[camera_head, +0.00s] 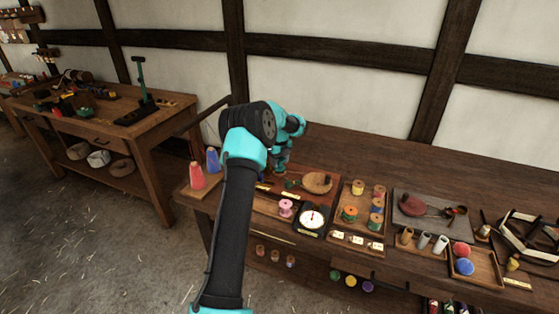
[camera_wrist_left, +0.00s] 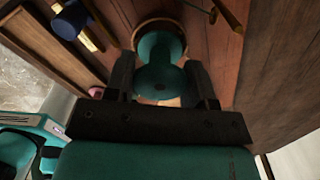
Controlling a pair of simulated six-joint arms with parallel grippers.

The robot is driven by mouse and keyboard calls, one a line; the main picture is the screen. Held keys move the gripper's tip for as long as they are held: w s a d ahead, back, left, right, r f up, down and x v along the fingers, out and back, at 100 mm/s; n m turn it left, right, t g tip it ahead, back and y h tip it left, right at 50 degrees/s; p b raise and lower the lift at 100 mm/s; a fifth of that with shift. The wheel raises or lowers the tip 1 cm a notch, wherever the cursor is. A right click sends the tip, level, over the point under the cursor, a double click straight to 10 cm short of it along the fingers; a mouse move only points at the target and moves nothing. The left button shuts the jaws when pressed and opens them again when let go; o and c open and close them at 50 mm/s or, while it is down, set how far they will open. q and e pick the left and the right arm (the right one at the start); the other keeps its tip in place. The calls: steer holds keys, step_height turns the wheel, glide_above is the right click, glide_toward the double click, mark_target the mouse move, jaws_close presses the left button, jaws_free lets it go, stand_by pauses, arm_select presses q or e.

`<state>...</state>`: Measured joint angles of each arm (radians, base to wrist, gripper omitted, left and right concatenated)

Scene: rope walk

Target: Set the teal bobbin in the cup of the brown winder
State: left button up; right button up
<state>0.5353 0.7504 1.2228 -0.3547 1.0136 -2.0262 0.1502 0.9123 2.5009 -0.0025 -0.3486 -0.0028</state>
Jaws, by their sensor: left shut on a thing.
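The teal bobbin (camera_wrist_left: 158,82) is between the two fingers of my left gripper (camera_wrist_left: 160,88) in the left wrist view, and the gripper is shut on it. A brown round rim (camera_wrist_left: 140,32) shows around the bobbin's far end; I cannot tell whether they touch. In the head view my left gripper (camera_head: 282,160) is low over the back left of the bench, largely hidden by its own arm. My right gripper is not in view.
A pink spool (camera_head: 286,207), a dial scale (camera_head: 312,217) and a tray of spools (camera_head: 349,213) are near.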

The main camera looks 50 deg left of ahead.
arm_select(q)
steer(key=shift+f, duration=0.6)
steer(key=shift+f, duration=0.15)
stand_by(0.3)
steer(key=o, duration=1.2)
steer(key=shift+r, duration=4)
